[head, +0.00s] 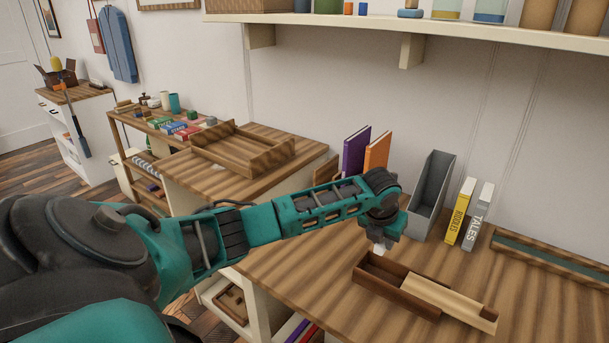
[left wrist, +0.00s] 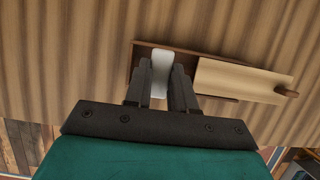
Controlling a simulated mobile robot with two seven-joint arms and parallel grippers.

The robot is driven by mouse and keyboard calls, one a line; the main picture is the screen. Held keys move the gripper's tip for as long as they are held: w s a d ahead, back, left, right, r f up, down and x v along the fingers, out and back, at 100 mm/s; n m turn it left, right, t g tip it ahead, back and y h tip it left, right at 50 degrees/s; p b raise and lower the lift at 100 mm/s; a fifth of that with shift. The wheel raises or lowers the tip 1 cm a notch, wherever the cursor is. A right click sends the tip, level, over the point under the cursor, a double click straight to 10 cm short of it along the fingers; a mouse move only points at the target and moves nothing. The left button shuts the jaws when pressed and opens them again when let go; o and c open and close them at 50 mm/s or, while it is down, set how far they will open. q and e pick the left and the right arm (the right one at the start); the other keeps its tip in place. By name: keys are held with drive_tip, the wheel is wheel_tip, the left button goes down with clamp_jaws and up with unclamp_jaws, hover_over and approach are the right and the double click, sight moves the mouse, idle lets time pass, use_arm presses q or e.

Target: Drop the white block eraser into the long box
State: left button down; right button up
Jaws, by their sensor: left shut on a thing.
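The white block eraser (left wrist: 161,70) is held between the two fingers of my left gripper (left wrist: 160,80) in the left wrist view. In the head view only a small white bit of the eraser (head: 380,248) shows below my left gripper (head: 384,238). The long box (head: 375,280) is dark wood with a pale lid slid partly off to the right, leaving its left end open. In the left wrist view the eraser appears over that open end of the long box (left wrist: 135,60). Its exact height above the box is hard to tell. My right gripper is not in view.
A grey file holder (head: 434,185), a yellow book (head: 459,212) and a white book (head: 478,218) stand behind the box. The pale lid (head: 450,298) covers the box's right part. A green-lined tray (head: 550,250) lies at the right. Bare tabletop lies left of the box.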

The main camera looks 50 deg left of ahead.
sight(380, 255)
use_arm(q)
drive_tip(key=shift+f+b, duration=0.6)
drive_tip(key=shift+f, duration=2.3)
drive_tip(key=c, duration=0.9)
unclamp_jaws()
drive_tip(key=shift+o, duration=0.2)
drive_tip(key=shift+s+r, duration=0.1)
drive_tip(key=shift+r, duration=0.05)
drive_tip(key=p+v, duration=0.1)
drive_tip(key=v, duration=1.1)
drive_tip(key=shift+r, duration=0.3)
drive_tip(key=shift+s, duration=0.1)
